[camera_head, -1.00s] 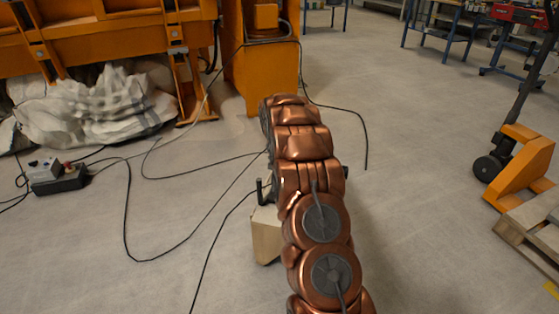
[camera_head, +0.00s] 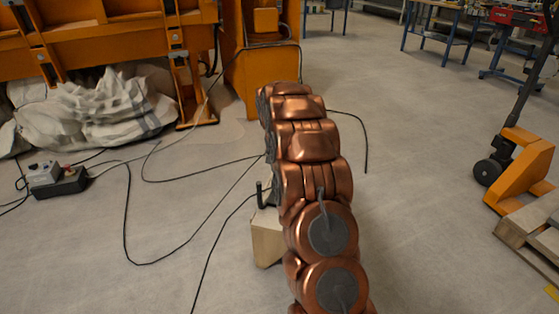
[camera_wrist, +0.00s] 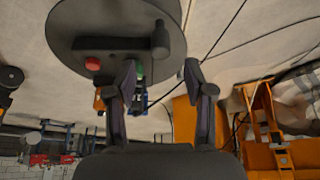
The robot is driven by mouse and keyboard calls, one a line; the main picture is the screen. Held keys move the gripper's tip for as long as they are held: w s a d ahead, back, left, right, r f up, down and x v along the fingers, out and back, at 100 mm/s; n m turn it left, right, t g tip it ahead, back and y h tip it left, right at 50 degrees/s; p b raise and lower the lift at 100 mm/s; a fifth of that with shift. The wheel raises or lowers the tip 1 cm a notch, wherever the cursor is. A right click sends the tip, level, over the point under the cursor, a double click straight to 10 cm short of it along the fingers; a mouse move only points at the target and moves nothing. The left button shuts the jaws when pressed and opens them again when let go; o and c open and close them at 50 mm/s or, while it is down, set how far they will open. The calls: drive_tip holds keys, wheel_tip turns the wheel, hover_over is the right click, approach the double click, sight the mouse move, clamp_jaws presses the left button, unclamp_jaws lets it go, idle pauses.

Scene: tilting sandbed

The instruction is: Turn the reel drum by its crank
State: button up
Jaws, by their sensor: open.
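In the wrist view, the dark grey reel drum (camera_wrist: 85,30) shows as a round disc at the top left, partly cut off by the frame. Its crank handle (camera_wrist: 161,38) is a short dark cylinder near the disc's right edge. A red round piece (camera_wrist: 92,63) sits on the disc's lower part. My gripper (camera_wrist: 161,68) is open and empty; its two fingers stand either side of the handle's line, and contact cannot be told. In the head view my copper arm hides the gripper and most of the reel. A dark upright post (camera_head: 260,194) shows left of the arm.
A light brown box (camera_head: 267,238) stands on the floor beside my arm. Black cables cross the floor at left near a grey control box (camera_head: 57,178). An orange machine (camera_head: 260,75) stands behind; an orange pallet truck (camera_head: 522,168) is at right.

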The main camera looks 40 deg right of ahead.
drive_tip(key=v, duration=0.5)
drive_tip(key=shift+r, duration=0.35)
